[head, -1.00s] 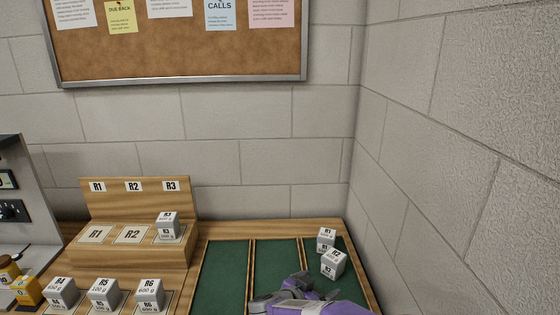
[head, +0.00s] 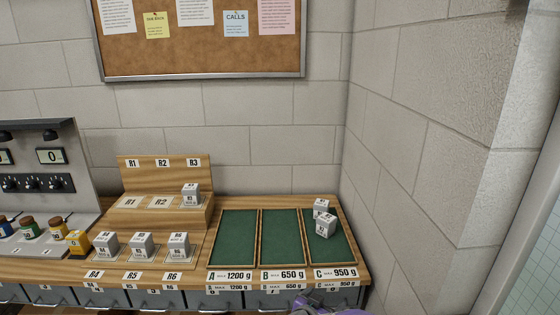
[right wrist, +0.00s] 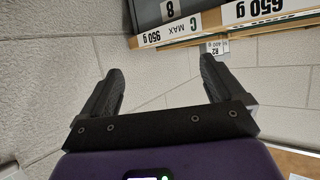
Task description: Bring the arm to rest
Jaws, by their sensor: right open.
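My right gripper (head: 322,298) shows only in part at the bottom edge of the head view, purple and grey, in front of the tray table's front edge. In the right wrist view its two black fingers (right wrist: 162,80) are apart with nothing between them. Beyond them that view shows the table edge with the C label (right wrist: 165,33) and a small part of a block marked R2 (right wrist: 215,48). My left gripper is not in view.
Two grey blocks (head: 324,227) stand in green tray C (head: 343,256); trays A (head: 232,240) and B (head: 280,240) are empty. Block R3 (head: 190,195) sits on the wooden stand (head: 135,214); R4, R5 and R6 (head: 179,246) stand in front. A wall closes the right side.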

